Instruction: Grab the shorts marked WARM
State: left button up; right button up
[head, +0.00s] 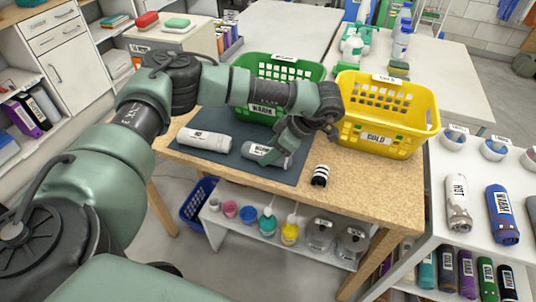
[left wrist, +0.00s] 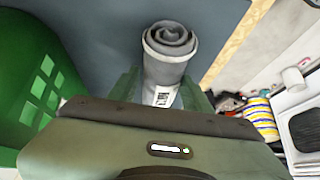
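A grey rolled garment (head: 267,154) with a white label lies on the dark mat in the head view. Its label looks like WARM but is small and partly covered. My left gripper (head: 290,145) is down at this roll. In the left wrist view the roll (left wrist: 168,55) stands between the two green fingers of the left gripper (left wrist: 163,92), one on each side, with no clear squeeze showing. A paler roll (head: 204,140) lies on the mat to the left; its label is too small to read surely. My right gripper is not in view.
A green basket (head: 285,70) labelled WARM and a yellow basket (head: 410,105) labelled COLD stand at the back of the wooden table (head: 350,200). A white shelf (head: 435,170) with more rolls stands right.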

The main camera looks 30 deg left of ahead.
pick_arm(q)
jog(key=c, duration=0.7)
jog(key=shift+r, duration=0.15)
